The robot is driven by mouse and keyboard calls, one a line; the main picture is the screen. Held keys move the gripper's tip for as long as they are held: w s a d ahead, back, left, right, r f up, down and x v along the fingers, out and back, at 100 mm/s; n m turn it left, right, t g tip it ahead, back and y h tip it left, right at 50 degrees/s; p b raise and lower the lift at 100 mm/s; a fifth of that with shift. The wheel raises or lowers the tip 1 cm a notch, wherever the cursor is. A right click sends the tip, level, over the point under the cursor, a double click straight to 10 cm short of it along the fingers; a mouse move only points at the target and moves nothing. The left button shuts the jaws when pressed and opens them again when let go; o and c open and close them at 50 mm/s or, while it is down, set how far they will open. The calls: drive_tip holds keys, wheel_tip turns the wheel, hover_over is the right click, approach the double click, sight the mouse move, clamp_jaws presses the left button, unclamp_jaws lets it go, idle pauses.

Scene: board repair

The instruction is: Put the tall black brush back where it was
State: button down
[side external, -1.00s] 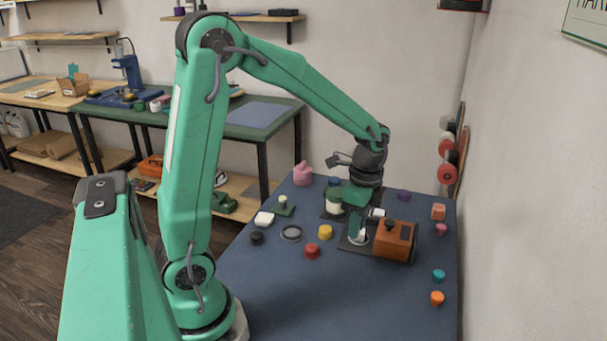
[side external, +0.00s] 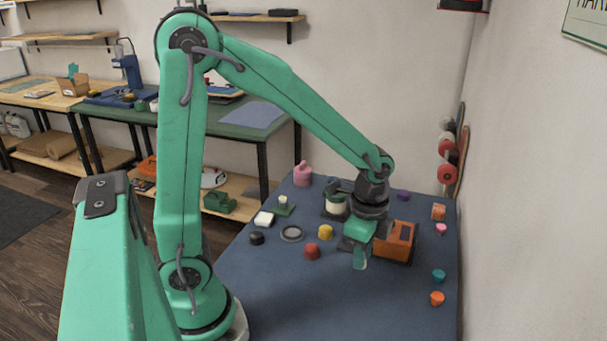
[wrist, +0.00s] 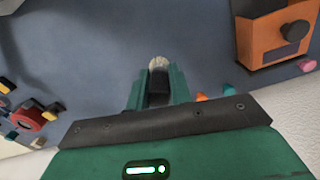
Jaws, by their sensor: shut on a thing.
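My gripper (side external: 360,260) is low in front of the orange box in the side view, with its fingers pointing down. In the wrist view, my gripper (wrist: 159,78) is shut on the black brush (wrist: 158,88), whose pale bristle tip (wrist: 158,63) shows just beyond the fingers. The brush cannot be made out in the side view. The orange box (side external: 394,241) with a black knob stands right beside and behind my gripper; it also shows at the upper right of the wrist view (wrist: 262,45). I cannot tell whether the brush touches the mat.
The blue mat (side external: 310,290) is bare at the front. A red knob (side external: 312,251), a yellow knob (side external: 325,232) and a grey ring (side external: 291,233) lie to the left. Teal (side external: 438,275) and orange (side external: 437,298) knobs lie at the right edge.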

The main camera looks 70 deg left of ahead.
hover_over(350, 266)
wheel_tip(350, 266, down, 6)
drive_tip(key=shift+f, duration=0.1)
drive_tip(key=shift+f, duration=2)
drive_tip(key=shift+f, duration=0.15)
drive_tip(key=c, duration=1.3)
unclamp_jaws()
drive_tip(key=shift+o, duration=0.2)
wheel_tip(350, 266, up, 12)
drive_tip(key=shift+r, duration=0.2)
